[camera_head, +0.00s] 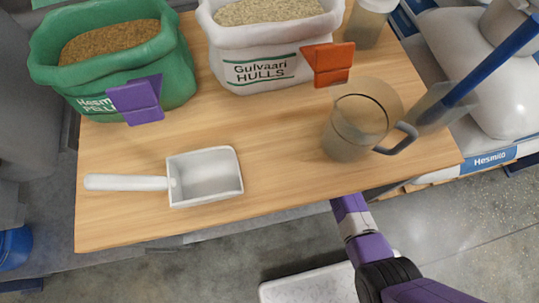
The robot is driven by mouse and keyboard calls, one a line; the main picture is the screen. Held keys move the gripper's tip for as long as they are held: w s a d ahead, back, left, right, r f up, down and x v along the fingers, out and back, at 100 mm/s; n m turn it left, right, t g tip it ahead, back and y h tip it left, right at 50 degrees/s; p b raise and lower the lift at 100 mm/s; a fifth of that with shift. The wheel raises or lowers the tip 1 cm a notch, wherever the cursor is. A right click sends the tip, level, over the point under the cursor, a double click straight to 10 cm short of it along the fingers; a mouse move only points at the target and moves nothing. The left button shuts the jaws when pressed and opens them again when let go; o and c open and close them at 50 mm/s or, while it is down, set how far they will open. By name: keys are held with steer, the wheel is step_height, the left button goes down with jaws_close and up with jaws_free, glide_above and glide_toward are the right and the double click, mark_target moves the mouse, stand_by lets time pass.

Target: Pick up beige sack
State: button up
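No plainly beige sack stands out in the head view. The nearest in colour is an off-white open sack (226,42) labelled "Gulvaari HULLS", standing upright at the back middle of the wooden table (290,180). It holds pale flakes, and an orange clip (330,63) is at its right front. My purple arm reaches up from the lower right to the table's front edge. Its far end is hidden there, so my gripper is not in view.
A green sack (178,75) of brown pellets with a purple clip (137,98) stands at the back left. A white scoop (205,177) lies in front. A clear jug (347,145) and a blue-handled tool (490,60) are at right. White sacks (470,50) lie beyond.

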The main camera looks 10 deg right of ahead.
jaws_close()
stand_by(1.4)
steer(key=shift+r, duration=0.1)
